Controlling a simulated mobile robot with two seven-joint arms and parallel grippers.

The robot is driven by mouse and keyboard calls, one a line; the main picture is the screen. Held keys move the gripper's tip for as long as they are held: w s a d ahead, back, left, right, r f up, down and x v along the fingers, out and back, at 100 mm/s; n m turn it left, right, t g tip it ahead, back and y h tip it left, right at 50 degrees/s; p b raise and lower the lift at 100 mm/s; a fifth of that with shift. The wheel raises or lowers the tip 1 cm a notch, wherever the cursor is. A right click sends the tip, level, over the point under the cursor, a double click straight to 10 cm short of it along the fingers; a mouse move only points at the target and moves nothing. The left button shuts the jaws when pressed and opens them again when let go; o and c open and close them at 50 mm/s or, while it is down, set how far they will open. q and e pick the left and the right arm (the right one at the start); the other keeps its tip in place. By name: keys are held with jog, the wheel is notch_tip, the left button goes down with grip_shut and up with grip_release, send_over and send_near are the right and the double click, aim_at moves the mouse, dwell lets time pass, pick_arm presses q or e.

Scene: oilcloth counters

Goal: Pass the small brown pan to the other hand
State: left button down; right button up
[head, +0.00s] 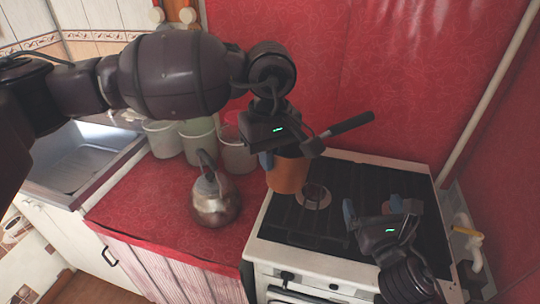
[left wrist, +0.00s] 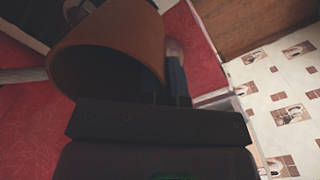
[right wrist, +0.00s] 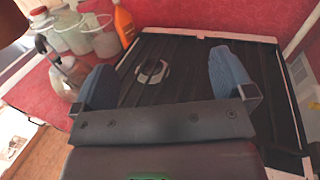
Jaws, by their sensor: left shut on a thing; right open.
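The small brown pan (head: 287,174) hangs in the air above the left part of the stove, its dark handle (head: 350,124) pointing up and right. My left gripper (head: 266,160) is shut on the pan at its left side; the pan's brown wall fills the upper left of the left wrist view (left wrist: 120,45). My right gripper (head: 370,210) is open and empty over the right front of the stove, lower and to the right of the pan. Its two blue fingers stand wide apart in the right wrist view (right wrist: 165,85).
The stove (head: 265,222) has a black grate top. A metal kettle (head: 214,203) stands on the red counter to its left, with several pale buckets (head: 163,138) behind. A sink (head: 80,160) lies further left. A pipe with a yellow valve (head: 467,232) is at the right.

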pick_arm(q)
jog(key=shift+r, duration=0.1)
pick_arm(e)
jog(key=s+d+f+n+g, duration=0.2)
jog(key=s+f+n, duration=0.3)
jog(key=n, duration=0.6)
jog(key=s+d+f+n+g+h, duration=0.1)
jog(key=s+d+f+n+g, duration=0.1)
jog(key=s+f+n, duration=0.4)
jog(key=s+d+f+n+g+h, duration=0.1)
jog(key=s+d+f+n, duration=0.3)
jog(key=f+n, duration=0.8)
jog(key=s+n+g, duration=0.1)
jog(key=n, duration=0.5)
jog(key=shift+s, duration=0.4)
jog(key=shift+d, duration=0.1)
